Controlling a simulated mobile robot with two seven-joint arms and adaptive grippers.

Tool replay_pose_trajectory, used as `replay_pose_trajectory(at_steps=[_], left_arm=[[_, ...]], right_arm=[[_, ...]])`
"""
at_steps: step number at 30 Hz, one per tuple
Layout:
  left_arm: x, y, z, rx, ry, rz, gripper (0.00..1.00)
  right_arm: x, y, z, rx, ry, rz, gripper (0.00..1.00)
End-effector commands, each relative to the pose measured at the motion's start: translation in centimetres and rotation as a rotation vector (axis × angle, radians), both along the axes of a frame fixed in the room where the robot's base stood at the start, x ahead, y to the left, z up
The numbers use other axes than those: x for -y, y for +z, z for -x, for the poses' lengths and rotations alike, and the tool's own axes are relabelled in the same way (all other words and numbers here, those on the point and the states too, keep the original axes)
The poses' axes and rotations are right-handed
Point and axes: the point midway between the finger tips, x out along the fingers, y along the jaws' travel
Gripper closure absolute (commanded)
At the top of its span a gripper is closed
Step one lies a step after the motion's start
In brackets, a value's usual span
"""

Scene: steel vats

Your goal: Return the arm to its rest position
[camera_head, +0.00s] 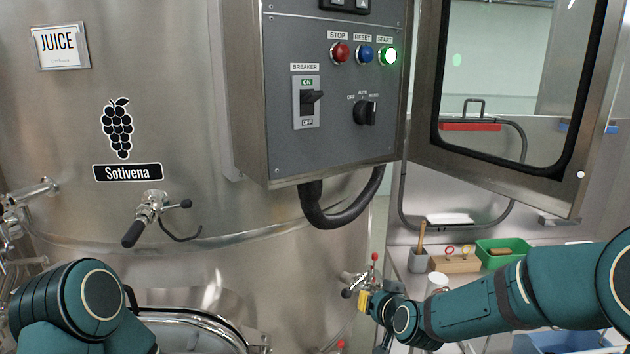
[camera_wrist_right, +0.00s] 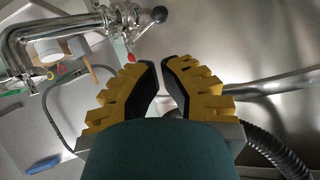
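My right arm comes in from the right in the head view, its teal forearm low over the counter. Its gripper (camera_head: 363,301) is beside a small valve on the lower right of the steel vat, clear of the control panel. In the right wrist view, the yellow-backed fingers of the right gripper (camera_wrist_right: 161,76) have a narrow gap between their dark pads, with nothing held in it. Of my left arm, only teal links show at the lower left of the head view. Its gripper is out of view.
The grey control box (camera_head: 330,90) has a lit green start button (camera_head: 388,56). Its glazed door (camera_head: 500,165) stands open above my right forearm. A green bin (camera_head: 503,252) and wooden block (camera_head: 455,264) are on the counter. A pipe with a black-knobbed valve (camera_wrist_right: 155,15) shows beyond the right fingers.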

Motion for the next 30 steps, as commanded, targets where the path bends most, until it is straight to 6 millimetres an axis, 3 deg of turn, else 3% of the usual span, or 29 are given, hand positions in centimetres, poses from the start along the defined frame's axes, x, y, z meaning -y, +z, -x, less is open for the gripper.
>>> replay_pose_trajectory(at_steps=[1, 6, 9, 13, 18, 21, 30], left_arm=[[0.0, -0.4, 0.0, -0.001, 0.0, 0.0, 0.6], [0.1, -1.2, 0.1, -0.003, -0.002, -0.001, 0.6], [0.1, -1.6, 0.2, -0.004, -0.003, -0.001, 0.6], [0.1, -2.2, 0.2, -0.006, -0.004, -0.001, 0.6], [0.1, -2.6, 0.3, -0.007, -0.005, -0.001, 0.6], [0.2, -2.7, 0.3, -0.008, -0.006, -0.001, 0.6], [0.2, -2.7, 0.3, -0.008, -0.006, -0.001, 0.6]], right_arm=[[-0.2, -3.8, 1.4, -0.075, 0.007, -0.004, 1.0], [-0.9, -14.1, 7.2, -0.313, 0.026, -0.024, 1.0], [-1.3, -19.4, 11.6, -0.46, 0.035, -0.042, 1.0], [-1.8, -24.8, 17.6, -0.638, 0.045, -0.067, 1.0], [-2.4, -28.5, 23.6, -0.802, 0.052, -0.095, 1.0], [-2.6, -29.4, 25.4, -0.849, 0.054, -0.104, 1.0], [-2.6, -29.6, 26.0, -0.864, 0.054, -0.106, 1.0]])
